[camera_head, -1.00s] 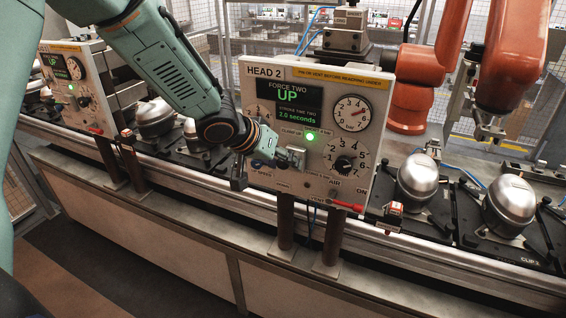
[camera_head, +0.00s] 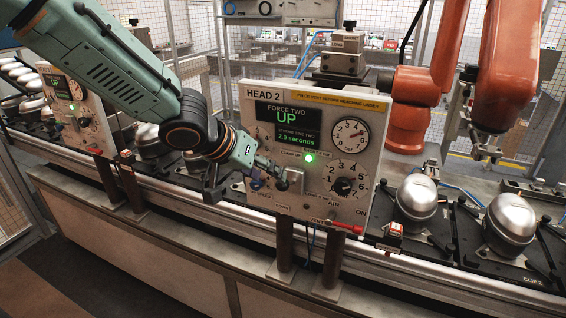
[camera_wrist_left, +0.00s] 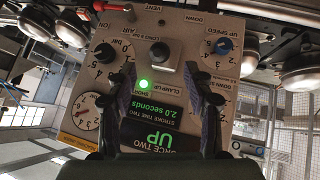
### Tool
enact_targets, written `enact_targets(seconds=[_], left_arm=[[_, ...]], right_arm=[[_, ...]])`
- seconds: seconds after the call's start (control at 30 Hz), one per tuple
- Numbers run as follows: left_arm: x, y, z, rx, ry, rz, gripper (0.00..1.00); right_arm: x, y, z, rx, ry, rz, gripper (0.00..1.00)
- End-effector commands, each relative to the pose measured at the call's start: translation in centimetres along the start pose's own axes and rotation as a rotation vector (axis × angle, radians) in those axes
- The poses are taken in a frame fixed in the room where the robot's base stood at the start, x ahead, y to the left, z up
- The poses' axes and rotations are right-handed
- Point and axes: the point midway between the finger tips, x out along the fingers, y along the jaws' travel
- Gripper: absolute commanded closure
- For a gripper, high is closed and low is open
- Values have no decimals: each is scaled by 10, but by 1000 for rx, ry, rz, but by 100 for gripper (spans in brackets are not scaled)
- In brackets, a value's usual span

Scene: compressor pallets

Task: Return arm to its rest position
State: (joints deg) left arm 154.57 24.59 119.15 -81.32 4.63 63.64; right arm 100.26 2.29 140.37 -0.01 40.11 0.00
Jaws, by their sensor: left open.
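My left arm (camera_head: 110,70) comes in from the upper left of the head view. My left gripper (camera_head: 268,178) is in front of the lower left part of the HEAD 2 control panel (camera_head: 376,100). In the wrist view the gripper (camera_wrist_left: 168,85) is open, its two dark fingers apart with the panel seen between them and nothing held. A grey square switch with a dark knob (camera_wrist_left: 164,55) shows just beyond the fingers. I cannot tell whether a finger touches the panel. The screen (camera_head: 290,122) reads "FORCE TWO UP" and a green lamp (camera_head: 309,157) is lit. My right gripper is not seen.
Silver compressor domes (camera_head: 415,196) sit on dark pallets along the conveyor. A second panel (camera_head: 88,125) stands at the left. A red lever (camera_head: 346,227) juts from the panel's lower edge. An orange robot arm (camera_head: 412,105) stands behind at right. The front aisle looks clear.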

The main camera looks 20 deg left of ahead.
Motion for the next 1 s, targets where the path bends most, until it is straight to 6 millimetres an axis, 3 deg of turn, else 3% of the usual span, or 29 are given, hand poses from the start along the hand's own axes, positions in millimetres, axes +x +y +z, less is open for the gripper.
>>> enact_targets(seconds=[0.27, 0.47, 0.63, 0.8, 1.0], left_arm=[[0, 4, -2, 76, 11, 18, 48], [2, 32, 1, 117, 79, 115, 48], [46, 33, 59, 84, 67, 129, 48], [101, 15, 144, 36, 7, 72, 48], [150, -15, 249, -5, -99, -34, 48]], right_arm=[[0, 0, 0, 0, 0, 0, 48], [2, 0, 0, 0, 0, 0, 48], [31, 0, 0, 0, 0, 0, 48], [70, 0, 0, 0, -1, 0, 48], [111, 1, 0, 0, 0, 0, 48]])
